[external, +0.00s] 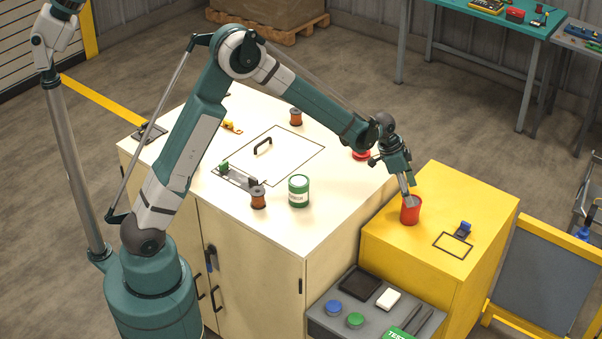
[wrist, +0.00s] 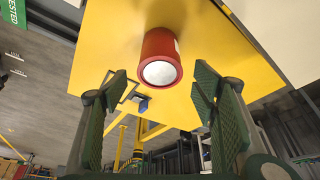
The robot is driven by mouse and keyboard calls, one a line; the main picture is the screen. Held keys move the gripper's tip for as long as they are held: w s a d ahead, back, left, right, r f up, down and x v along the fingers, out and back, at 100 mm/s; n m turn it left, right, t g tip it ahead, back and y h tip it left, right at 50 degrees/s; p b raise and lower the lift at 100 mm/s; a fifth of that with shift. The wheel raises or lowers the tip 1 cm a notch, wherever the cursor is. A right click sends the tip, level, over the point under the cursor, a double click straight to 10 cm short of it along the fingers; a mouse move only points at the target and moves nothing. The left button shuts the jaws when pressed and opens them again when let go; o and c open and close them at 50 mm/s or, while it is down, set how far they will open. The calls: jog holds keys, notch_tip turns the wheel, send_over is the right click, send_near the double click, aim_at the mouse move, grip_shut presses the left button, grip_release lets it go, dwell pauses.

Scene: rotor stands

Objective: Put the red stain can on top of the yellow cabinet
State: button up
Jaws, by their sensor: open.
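The red stain can (external: 410,212) stands upright on top of the yellow cabinet (external: 402,246), near its left edge in the external view. My gripper (external: 407,197) is directly above the can, its fingers pointing down close to the can's top. In the wrist view the red can (wrist: 161,50) shows its pale round lid, on the yellow surface (wrist: 100,65). The two green fingers of my gripper (wrist: 160,112) are spread wide, with the can beyond and between them. The fingers look apart from the can.
A green can (external: 298,190), orange spools (external: 258,198) and a red object (external: 361,155) are on the cream cabinet (external: 270,225). A blue item (external: 463,229) and a black outlined rectangle (external: 452,246) are on the yellow top. A grey tray cart (external: 345,325) stands in front.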

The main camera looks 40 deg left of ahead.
jog(key=v, duration=0.6)
jog(key=shift+r, duration=0.2)
jog(key=shift+s+a, duration=0.1)
jog(key=shift+a, duration=0.05)
jog(key=shift+a+r, duration=0.1)
dwell(0.4)
jog(key=s+a+r+n+t+y, duration=0.1)
jog(key=s+a+r+n, duration=0.2)
jog(key=s+a+r, duration=0.7)
jog(key=s+a+r+n+t, duration=0.25)
jog(key=s+a+r, duration=0.5)
jog(key=a, duration=0.55)
jog(key=s+a+n+y, duration=0.1)
jog(key=s+a+n, duration=0.1)
jog(key=s+a, duration=0.5)
jog(key=s+a+n+t+y, duration=0.1)
jog(key=s+a+n, duration=0.2)
jog(key=s+a, duration=0.5)
jog(key=s+f, duration=0.1)
jog(key=s, duration=0.7)
jog(key=shift+a+n+y, duration=0.3)
jog(key=shift+n, duration=0.05)
